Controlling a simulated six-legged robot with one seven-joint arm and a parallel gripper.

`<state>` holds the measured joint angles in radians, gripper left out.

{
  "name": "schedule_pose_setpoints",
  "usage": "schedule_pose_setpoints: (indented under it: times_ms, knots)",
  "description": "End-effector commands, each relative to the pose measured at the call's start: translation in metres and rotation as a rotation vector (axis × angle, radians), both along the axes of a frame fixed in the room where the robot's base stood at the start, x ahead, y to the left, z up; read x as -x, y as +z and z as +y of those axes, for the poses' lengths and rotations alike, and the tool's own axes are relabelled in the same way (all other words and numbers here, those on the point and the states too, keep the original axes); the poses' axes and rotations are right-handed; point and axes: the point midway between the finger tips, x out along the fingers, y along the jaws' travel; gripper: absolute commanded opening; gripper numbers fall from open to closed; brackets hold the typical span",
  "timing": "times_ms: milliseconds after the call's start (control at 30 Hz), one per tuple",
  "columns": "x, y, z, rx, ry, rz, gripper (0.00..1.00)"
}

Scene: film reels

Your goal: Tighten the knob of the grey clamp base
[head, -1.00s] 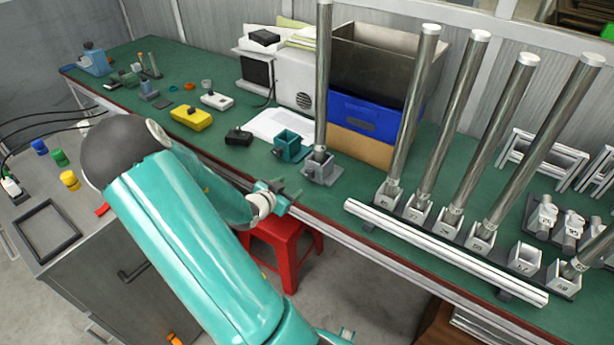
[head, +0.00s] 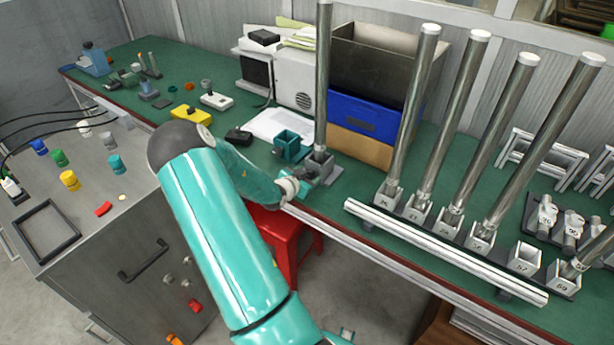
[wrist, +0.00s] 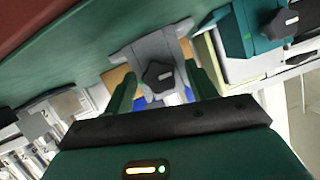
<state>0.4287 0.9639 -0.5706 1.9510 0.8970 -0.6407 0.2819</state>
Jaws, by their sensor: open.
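The grey clamp base (head: 325,160) stands near the front edge of the green bench, with a tall metal tube (head: 323,80) upright in it. In the wrist view the grey clamp base (wrist: 150,50) is straight ahead, and its dark knob (wrist: 158,77) with a small white mark faces me. My gripper (wrist: 160,73) is open, with one green finger on each side of the knob in the picture. I cannot tell whether the fingertips reach around the knob or touch it. In the head view my gripper (head: 306,178) is close in front of the base, and the knob is hidden.
A teal clamp base (head: 287,146) stands just left of the grey one; its dark knob (wrist: 280,22) shows in the wrist view. To the right are several tubes in numbered bases behind a metal rail (head: 440,250). A red stool (head: 285,250) stands below.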

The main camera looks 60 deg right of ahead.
Motion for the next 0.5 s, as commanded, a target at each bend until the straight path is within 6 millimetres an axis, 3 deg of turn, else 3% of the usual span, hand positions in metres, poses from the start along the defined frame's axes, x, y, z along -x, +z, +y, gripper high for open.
schedule_pose_setpoints:
  times_ms: [100,333,500]
  knots:
    - [0.0001,0.0001,0.0002,0.000,0.000,0.000,0.57]
    - [0.0001,0.0002,0.0004,0.000,0.000,0.000,0.12]
    - [0.0002,0.0003,0.0003,0.001,-0.001,-0.004,0.12]
